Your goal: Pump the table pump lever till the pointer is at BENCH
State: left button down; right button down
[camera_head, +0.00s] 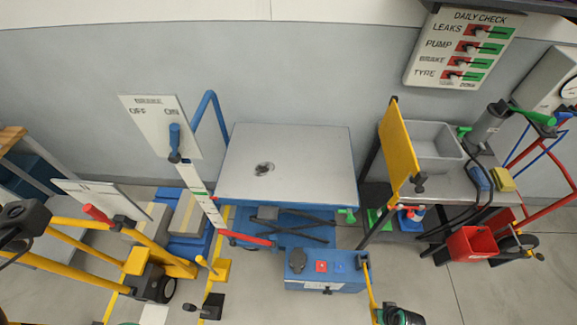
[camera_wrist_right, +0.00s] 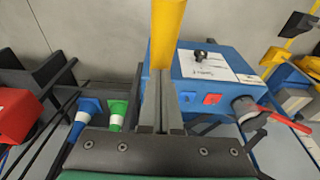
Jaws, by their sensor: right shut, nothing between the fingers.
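The blue pump box (camera_head: 325,272) stands on the floor in front of the lift table (camera_head: 290,165). A yellow pump lever (camera_head: 369,285) runs from its right side toward the picture's bottom edge. My right gripper (camera_wrist_right: 161,105) is shut and empty; the yellow lever (camera_wrist_right: 166,35) appears just beyond its fingertips, and I cannot tell whether they touch. A white scale post (camera_head: 205,200) with a green mark stands left of the table. A red bar (camera_head: 245,238) lies near its foot; the pointer's reading and the BENCH label are not legible.
A yellow panel (camera_head: 398,145) and a grey bench with a sink tub (camera_head: 425,140) stand right of the table. Cones (camera_head: 410,218) stand below. Yellow-framed equipment (camera_head: 80,240) fills the left. Some floor at the front is clear.

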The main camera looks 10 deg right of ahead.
jog(key=shift+s+b+x, duration=0.15)
jog(key=shift+b+x, duration=0.45)
jog(key=shift+x, duration=0.1)
jog(key=shift+s+b+x, duration=0.15)
jog(key=shift+b+x, duration=0.45)
jog(key=shift+x, duration=0.05)
jog(key=w+p+v, duration=0.2)
jog(key=p+v, duration=0.9)
jog(key=shift+w+r, duration=0.15)
jog(key=shift+r, duration=0.05)
jog(key=shift+d+r, duration=0.1)
jog(key=shift+d, duration=0.05)
jog(key=p+v, duration=0.2)
jog(key=p, duration=0.1)
jog(key=w+p+v, duration=0.1)
jog(key=p+v, duration=0.1)
jog(key=v, duration=0.1)
jog(key=shift+d+r+p, duration=0.1)
jog(key=shift+r+p, duration=0.3)
